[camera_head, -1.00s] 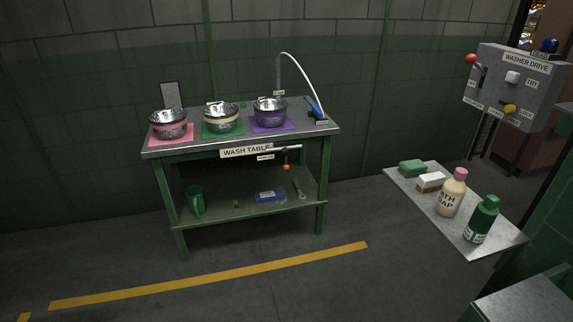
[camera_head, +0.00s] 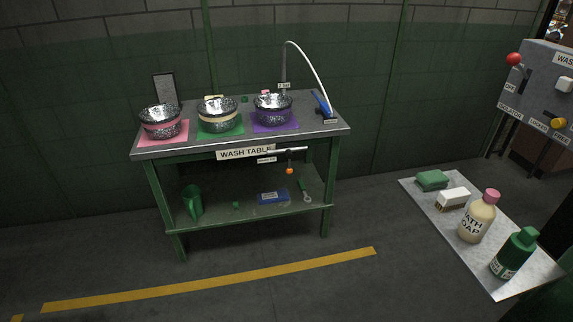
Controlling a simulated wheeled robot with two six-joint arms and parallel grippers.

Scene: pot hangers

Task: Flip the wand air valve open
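The wash table (camera_head: 330,131) stands against the back wall. A blue wand (camera_head: 321,103) rests at its right end, joined to a white hose (camera_head: 314,62) that arches up from a thin post. A small valve with an orange tip (camera_head: 290,170) hangs under the front edge, below a short horizontal pipe (camera_head: 287,150) and right of the WASH TABLE sign (camera_head: 243,153). The orange tip points down; the valve's setting is too small to tell. Neither of my grippers is in view.
Three metal bowls sit on pink, green and purple mats (camera_head: 261,128). The lower shelf holds a green mug (camera_head: 192,201) and a blue box (camera_head: 272,198). A side shelf (camera_head: 500,284) with bottles is at right, beside a grey control box (camera_head: 545,95). Floor before the table is clear.

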